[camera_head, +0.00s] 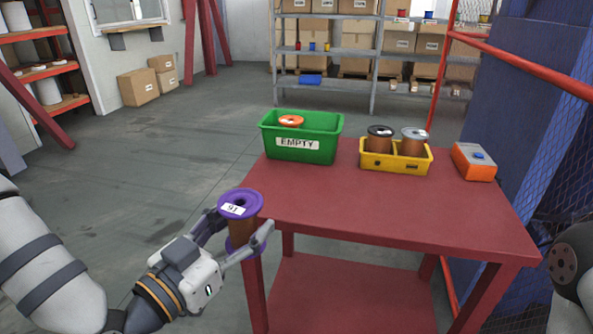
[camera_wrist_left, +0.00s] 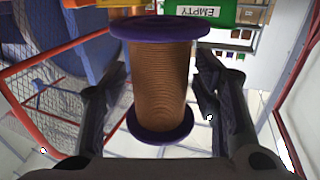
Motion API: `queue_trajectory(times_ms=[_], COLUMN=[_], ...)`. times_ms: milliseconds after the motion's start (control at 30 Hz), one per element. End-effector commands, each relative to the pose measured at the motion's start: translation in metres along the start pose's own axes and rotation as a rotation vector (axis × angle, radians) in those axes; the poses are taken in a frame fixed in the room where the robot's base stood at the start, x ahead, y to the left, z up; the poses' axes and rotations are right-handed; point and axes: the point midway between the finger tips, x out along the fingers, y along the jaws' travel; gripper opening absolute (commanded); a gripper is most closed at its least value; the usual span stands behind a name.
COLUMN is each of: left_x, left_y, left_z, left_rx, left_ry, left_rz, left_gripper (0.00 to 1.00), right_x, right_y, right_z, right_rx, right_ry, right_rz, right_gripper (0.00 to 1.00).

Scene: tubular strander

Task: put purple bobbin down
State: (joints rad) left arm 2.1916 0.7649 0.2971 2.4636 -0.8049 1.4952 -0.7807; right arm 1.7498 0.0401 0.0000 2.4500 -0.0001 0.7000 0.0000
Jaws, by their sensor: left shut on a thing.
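The purple bobbin (camera_head: 240,204) has purple flanges, a copper-brown winding and a white label on top reading what looks like "91" or "16". My left gripper (camera_head: 241,229) is shut on it and holds it upright by the left front corner of the red table. In the left wrist view the bobbin (camera_wrist_left: 160,75) fills the middle, with the fingers of my left gripper (camera_wrist_left: 160,95) on both sides of its winding. Its lower flange is partly hidden by a finger in the head view. My right gripper is not in view; only part of my right arm shows at the right edge.
On the red table (camera_head: 385,215) stand a green bin (camera_head: 320,152) marked EMPTY with an orange-topped bobbin (camera_head: 291,121), a yellow bin (camera_head: 396,164) with a black-topped and a grey-topped bobbin, and an orange box (camera_head: 474,162). The table's front and middle are clear. A red-framed mesh fence stands right.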

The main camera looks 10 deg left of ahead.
Motion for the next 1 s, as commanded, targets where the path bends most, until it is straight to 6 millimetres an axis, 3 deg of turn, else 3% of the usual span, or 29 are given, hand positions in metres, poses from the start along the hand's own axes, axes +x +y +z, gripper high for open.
queue_trajectory(times_ms=[33, 200, 367, 700, 800, 1000], left_x=[0.015, 0.047, 0.054, 0.059, 0.076, 0.124], left_y=[0.002, 0.012, 0.02, 0.016, 0.0, -0.041], left_z=[-0.022, -0.077, -0.098, -0.092, -0.069, -0.045], left_rx=[0.003, -0.01, -0.021, -0.026, -0.033, -0.026], left_ry=[0.016, 0.004, -0.019, -0.031, -0.041, -0.033], left_rz=[-0.025, -0.11, -0.14, -0.147, -0.152, -0.153], left_gripper=[0.16, 0.16, 0.16, 0.16, 0.16, 0.16], right_x=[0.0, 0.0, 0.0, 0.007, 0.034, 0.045], right_y=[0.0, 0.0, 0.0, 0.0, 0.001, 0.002], right_z=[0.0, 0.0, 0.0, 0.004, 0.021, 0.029], right_rx=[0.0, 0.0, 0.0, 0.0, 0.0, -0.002], right_ry=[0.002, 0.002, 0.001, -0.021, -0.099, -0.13], right_rz=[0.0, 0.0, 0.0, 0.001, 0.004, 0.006], right_gripper=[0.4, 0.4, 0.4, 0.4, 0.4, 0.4])
